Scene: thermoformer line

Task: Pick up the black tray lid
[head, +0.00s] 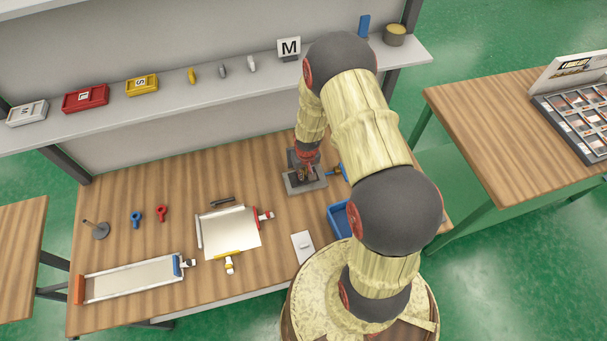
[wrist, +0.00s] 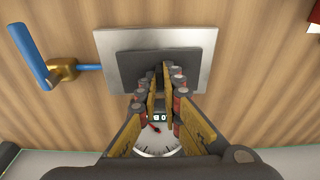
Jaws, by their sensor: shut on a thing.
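A black tray (head: 575,125) with many small compartments stands on the right-hand table, and its raised lid (head: 572,68) leans up behind it with a printed label. My gripper (head: 306,168) is far from that lid, low over the middle table. In the wrist view my gripper (wrist: 160,82) is shut on a dark grey part of a device on a light metal plate (wrist: 195,45). A darker plate (wrist: 138,62) lies on the light one. A white dial (wrist: 155,140) with a small display shows between the fingers. The fingers hide most of the gripped part.
A blue lever (wrist: 30,55) with a brass joint (wrist: 62,70) is left of the device in the wrist view. A blue bin (head: 338,220), a metal sheet fixture (head: 230,232) and a long frame (head: 135,279) are on the middle table. A shelf (head: 220,98) runs behind.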

